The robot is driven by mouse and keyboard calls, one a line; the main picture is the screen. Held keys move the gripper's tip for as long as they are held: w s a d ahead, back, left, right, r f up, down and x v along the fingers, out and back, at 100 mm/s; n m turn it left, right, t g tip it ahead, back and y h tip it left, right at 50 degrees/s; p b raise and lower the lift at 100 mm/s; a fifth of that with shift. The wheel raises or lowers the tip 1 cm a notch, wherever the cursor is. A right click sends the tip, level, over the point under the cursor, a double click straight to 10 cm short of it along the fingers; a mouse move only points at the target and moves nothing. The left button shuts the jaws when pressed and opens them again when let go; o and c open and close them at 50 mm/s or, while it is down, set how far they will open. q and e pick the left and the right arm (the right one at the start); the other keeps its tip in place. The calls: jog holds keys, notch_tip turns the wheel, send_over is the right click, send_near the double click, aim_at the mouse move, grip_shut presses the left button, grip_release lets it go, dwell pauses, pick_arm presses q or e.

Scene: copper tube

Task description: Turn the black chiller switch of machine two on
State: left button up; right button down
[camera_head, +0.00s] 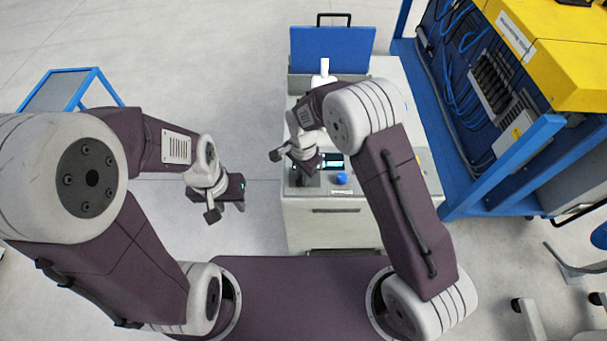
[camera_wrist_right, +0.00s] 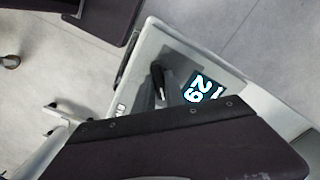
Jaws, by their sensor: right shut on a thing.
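The grey machine (camera_head: 325,215) stands in the middle of the head view, with a control panel on its near top edge. The panel has a lit display (camera_head: 333,160) and a blue knob (camera_head: 341,178). My right gripper (camera_head: 306,177) is down at the left part of this panel, shut on the black switch, which it mostly hides. In the right wrist view a dark upright piece (camera_wrist_right: 158,82) stands on the panel beside the lit display (camera_wrist_right: 200,88). My left gripper (camera_head: 228,200) hangs left of the machine, over the floor, apart from everything; its jaw opening cannot be made out.
A blue lid or screen (camera_head: 332,48) stands at the machine's back. A blue-framed rack with yellow housing (camera_head: 560,65) and cables is close on the right. A blue-framed cart (camera_head: 68,88) stands at the left. Open floor lies left of the machine.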

jog(key=shift+a+r+m, duration=0.1)
jog(key=shift+m, duration=1)
jog(key=c, duration=1.4)
grip_release()
notch_tip(320, 180, up, 9)
jog(key=shift+s+r+b, duration=0.1)
jog(key=shift+b, duration=0.6)
